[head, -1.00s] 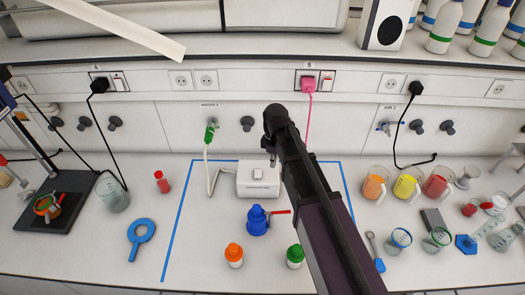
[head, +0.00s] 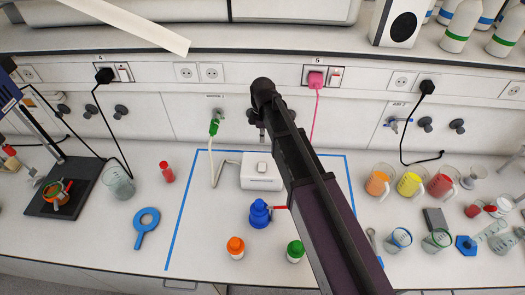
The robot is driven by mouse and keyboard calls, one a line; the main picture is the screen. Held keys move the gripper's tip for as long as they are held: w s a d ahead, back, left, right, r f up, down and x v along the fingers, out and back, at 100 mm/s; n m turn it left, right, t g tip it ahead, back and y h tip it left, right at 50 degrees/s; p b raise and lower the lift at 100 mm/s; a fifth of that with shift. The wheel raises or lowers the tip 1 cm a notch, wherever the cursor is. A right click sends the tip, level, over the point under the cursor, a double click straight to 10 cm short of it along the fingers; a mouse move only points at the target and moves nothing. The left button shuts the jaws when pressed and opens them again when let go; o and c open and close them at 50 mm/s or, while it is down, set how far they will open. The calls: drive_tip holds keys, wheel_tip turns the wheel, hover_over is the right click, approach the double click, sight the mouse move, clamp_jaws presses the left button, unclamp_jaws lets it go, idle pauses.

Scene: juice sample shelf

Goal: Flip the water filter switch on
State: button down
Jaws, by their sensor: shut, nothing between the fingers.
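The water filter (head: 262,183) is a small white box on the bench inside a blue taped outline. A switch (head: 262,167) sits on its top face; which way it is set is too small to tell. A white hose runs from the box to a green fitting on a wall tap. My arm reaches in from the lower right, and my gripper (head: 262,134) shows small beside the forearm, above the box in the picture. It is shut and empty, with a visible gap to the switch. Part of the gripper is hidden by my arm.
A blue bottle (head: 259,214) stands in front of the box, with an orange-capped bottle (head: 236,248) and a green-capped bottle (head: 295,251) nearer. Beakers of juice (head: 410,181) stand at right. A blue ring tool (head: 147,225) lies at left. Bench left of the box is clear.

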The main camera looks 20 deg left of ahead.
sight(262, 170)
drive_tip(key=shift+s+d+f+b, duration=0.1)
drive_tip(key=shift+s+f+b, duration=0.2)
drive_tip(key=shift+f+b, duration=2)
drive_tip(key=shift+s+d+f+b, duration=0.1)
drive_tip(key=shift+s+f+b, duration=0.25)
drive_tip(key=shift+f+b, duration=1.9)
drive_tip(key=shift+s+f+b, duration=0.3)
drive_tip(key=shift+f+b, duration=1.9)
drive_tip(key=shift+f, duration=0.1)
